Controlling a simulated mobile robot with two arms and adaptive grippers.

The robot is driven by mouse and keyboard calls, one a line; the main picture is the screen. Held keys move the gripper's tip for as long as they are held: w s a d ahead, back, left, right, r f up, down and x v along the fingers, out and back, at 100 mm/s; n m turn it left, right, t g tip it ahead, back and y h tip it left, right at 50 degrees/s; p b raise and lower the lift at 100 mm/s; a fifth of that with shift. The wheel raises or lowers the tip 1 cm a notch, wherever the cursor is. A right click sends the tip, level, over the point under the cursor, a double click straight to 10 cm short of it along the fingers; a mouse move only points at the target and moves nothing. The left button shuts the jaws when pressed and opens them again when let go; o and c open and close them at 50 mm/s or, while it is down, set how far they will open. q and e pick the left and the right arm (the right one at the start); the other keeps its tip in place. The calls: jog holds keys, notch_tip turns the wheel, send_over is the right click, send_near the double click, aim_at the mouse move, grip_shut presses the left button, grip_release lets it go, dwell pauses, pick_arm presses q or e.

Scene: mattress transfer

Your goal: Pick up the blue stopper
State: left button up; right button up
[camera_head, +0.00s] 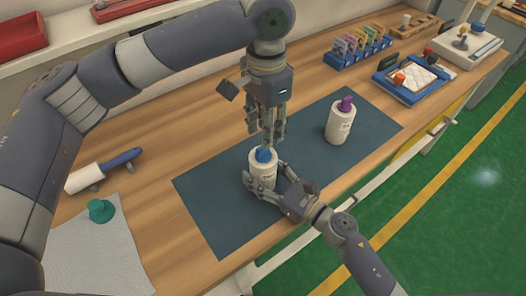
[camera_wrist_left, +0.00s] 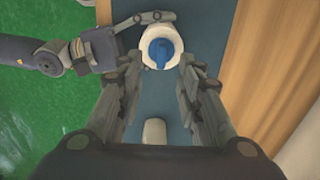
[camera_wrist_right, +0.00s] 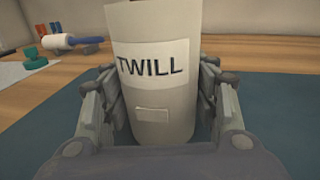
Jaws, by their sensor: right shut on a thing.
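A white bottle (camera_head: 262,178) stands upright on the dark mat, with the blue stopper (camera_head: 263,155) in its mouth. My right gripper (camera_head: 266,184) is shut around the bottle's body. In the right wrist view the bottle (camera_wrist_right: 152,45) shows the label TWILL between my fingers. My left gripper (camera_head: 268,138) points down just above the blue stopper. In the left wrist view my left fingers (camera_wrist_left: 160,66) are apart, and the blue stopper (camera_wrist_left: 161,52) lies between and slightly beyond their tips. I see no grip on the stopper.
A second white bottle (camera_head: 340,126) with a purple stopper (camera_head: 345,103) stands on the dark mat (camera_head: 220,205) to the right. A green stopper (camera_head: 101,210) lies on a pale cloth (camera_head: 90,258). A blue-handled roller (camera_head: 100,170) lies at left. Racks and trays stand at the back right.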

aim_at(263, 155)
pick_arm(q)
jog(key=f, duration=0.6)
jog(key=shift+a+f, duration=0.2)
jog(key=shift+a, duration=0.05)
jog(key=shift+c, duration=0.3)
grip_shut()
